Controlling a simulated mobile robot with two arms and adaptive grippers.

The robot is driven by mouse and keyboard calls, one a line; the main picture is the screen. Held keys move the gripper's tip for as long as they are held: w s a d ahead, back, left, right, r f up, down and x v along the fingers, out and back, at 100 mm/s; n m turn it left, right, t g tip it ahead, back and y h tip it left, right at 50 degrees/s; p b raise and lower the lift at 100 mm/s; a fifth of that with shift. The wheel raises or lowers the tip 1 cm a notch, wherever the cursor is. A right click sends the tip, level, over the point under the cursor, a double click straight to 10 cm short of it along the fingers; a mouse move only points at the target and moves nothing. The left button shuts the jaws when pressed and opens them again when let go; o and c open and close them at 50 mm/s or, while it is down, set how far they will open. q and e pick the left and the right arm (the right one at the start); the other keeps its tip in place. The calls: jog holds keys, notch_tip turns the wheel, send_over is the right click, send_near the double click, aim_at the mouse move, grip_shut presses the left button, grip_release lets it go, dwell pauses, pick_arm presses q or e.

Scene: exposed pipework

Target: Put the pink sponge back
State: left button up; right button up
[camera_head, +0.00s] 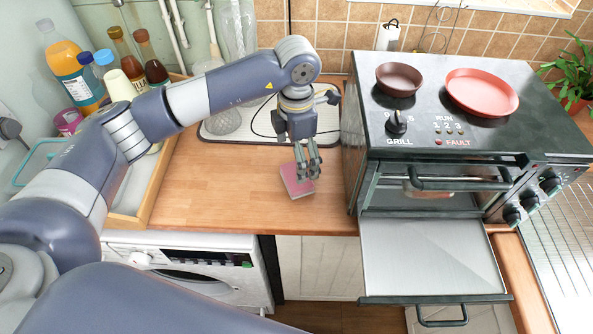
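The pink sponge (295,186) is at the front part of the wooden counter, left of the grill oven. My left gripper (307,172) points down over it, and its fingers overlap the sponge's upper right part in the picture. I cannot tell whether the fingers are closed on the sponge or whether it rests flat on the counter. My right gripper is not in view.
The grill oven (350,150) stands right of the sponge, its door (430,255) lowered. A brown bowl (399,77) and red plate (482,92) sit on top. A wooden tray (157,180) with bottles is left. A drying mat (272,137) lies behind.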

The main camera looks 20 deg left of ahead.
pick_arm(q)
notch_tip(320, 180, up, 6)
jog(key=shift+f+b, duration=0.15)
jog(key=shift+b, duration=0.5)
